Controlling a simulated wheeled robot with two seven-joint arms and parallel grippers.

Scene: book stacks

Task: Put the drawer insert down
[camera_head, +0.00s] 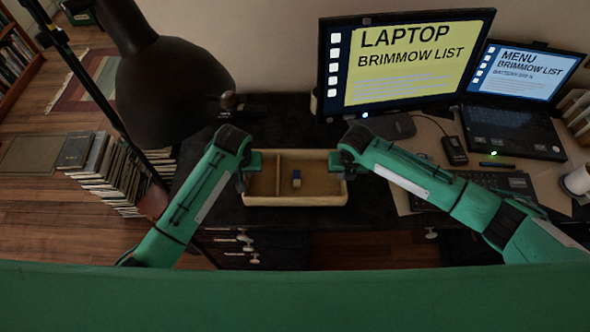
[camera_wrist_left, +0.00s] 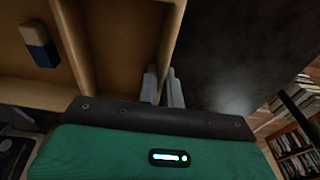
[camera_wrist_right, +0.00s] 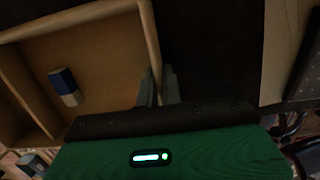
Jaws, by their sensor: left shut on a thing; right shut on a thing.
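The drawer insert (camera_head: 312,201) is a shallow wooden tray with a divider, over the dark desk top in the head view. A small blue and white block (camera_head: 296,179) lies in its larger compartment. My left gripper (camera_head: 243,180) is shut on the insert's left wall, and that wall shows between its fingers in the left wrist view (camera_wrist_left: 163,88). My right gripper (camera_head: 345,170) is shut on the right wall, also seen in the right wrist view (camera_wrist_right: 157,88). I cannot tell whether the insert's underside touches the desk.
A monitor (camera_head: 405,60), a laptop (camera_head: 512,125), a keyboard (camera_head: 490,182) and a mug (camera_head: 577,180) stand to the right. A dark lamp (camera_head: 170,90) hangs at the left. Book stacks (camera_head: 112,175) stand on the floor. Dark desk (camera_head: 230,210) shows around the insert.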

